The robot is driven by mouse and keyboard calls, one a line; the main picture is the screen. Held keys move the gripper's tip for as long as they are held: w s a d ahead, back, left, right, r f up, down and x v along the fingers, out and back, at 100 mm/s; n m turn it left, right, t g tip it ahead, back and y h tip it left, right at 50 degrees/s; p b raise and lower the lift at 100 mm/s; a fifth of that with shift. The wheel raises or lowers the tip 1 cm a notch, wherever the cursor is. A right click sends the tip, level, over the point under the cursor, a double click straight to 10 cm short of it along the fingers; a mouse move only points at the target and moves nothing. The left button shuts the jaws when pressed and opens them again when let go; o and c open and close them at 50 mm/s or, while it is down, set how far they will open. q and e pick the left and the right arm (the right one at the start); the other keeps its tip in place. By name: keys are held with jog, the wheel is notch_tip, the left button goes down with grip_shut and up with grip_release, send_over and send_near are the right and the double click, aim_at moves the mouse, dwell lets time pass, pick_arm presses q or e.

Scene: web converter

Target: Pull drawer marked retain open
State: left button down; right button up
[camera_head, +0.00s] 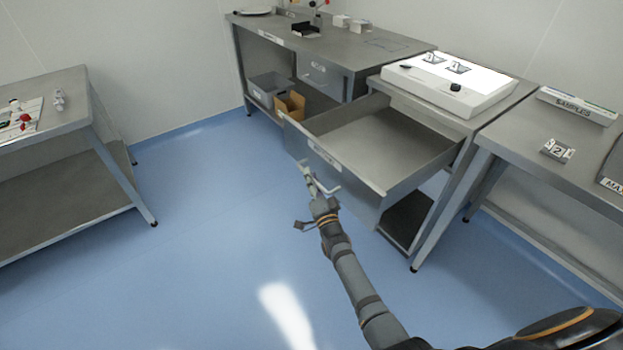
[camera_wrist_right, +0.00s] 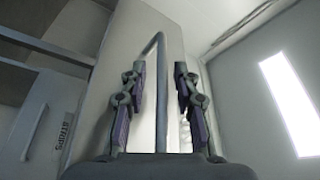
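A grey metal drawer (camera_head: 385,148) stands pulled far out and empty under the bench with the white tray top. Its front bears a small white label (camera_head: 323,155), too small to read. My right gripper (camera_head: 314,188) is at the front of this drawer, by its bar handle (camera_head: 328,190). In the right wrist view the handle (camera_wrist_right: 160,100) stands between the two fingers of my right gripper (camera_wrist_right: 160,95). The fingers are apart, with a gap visible on each side of the bar. My left gripper is not in view.
A second drawer (camera_head: 325,75), shut, is in the bench behind; a label in the wrist view reads STRIPS (camera_wrist_right: 66,130). Grey and brown bins (camera_head: 291,105) sit below. A side table (camera_head: 95,115) stands left. The blue floor (camera_head: 220,220) between is clear.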

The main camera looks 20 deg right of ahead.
jog(key=shift+s, duration=0.25)
jog(key=v, duration=1.1)
jog(key=shift+s, duration=0.25)
jog(key=shift+f, duration=0.2)
